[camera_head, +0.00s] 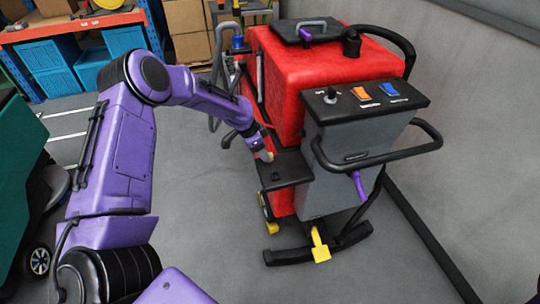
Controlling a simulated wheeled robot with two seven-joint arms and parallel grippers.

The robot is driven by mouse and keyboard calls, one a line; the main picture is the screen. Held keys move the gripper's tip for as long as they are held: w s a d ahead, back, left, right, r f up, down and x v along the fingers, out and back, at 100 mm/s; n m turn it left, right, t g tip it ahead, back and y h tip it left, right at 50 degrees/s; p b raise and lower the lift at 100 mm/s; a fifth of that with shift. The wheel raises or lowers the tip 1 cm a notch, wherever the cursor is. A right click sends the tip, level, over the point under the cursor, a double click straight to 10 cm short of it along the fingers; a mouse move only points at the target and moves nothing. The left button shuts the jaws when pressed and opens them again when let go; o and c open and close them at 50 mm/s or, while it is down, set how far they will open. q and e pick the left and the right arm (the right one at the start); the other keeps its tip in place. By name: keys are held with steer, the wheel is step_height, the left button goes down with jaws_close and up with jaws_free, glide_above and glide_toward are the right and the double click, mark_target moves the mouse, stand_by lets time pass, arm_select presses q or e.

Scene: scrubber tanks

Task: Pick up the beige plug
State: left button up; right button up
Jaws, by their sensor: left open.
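The scrubber machine (280,85) has a red tank and a grey rear panel. A small beige piece, apparently the beige plug (266,156), shows at the tip of my left gripper, just above the machine's black step (284,170). My left gripper (258,147) is open and reaches in from the left, close beside the red tank. The piece is very small, and I cannot tell whether the fingers touch it. My right gripper is not in view.
A black handle bar (428,143) juts out at the machine's right, near the grey wall (470,110). A yellow pedal (320,247) is low at the rear. A shelf with blue crates (47,57) and cardboard boxes stands behind. Floor is clear in front.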

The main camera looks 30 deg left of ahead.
arm_select(q)
steer(key=x, duration=0.3)
steer(key=shift+w+d+f, duration=0.1)
steer(key=shift+w+f, duration=0.05)
steer(key=shift+f, duration=0.05)
jaws_close()
step_height(320, 180, up, 3)
steer(key=shift+r, duration=0.1)
steer(key=s+d+r+b, duration=0.1)
steer(key=s+d+r, duration=0.2)
steer(key=s+r, duration=0.6)
steer(key=s, duration=0.4)
steer(key=shift+s+d+r+b, duration=0.15)
steer(key=shift+s+r+b, duration=0.2)
steer(key=shift+r+b, duration=0.05)
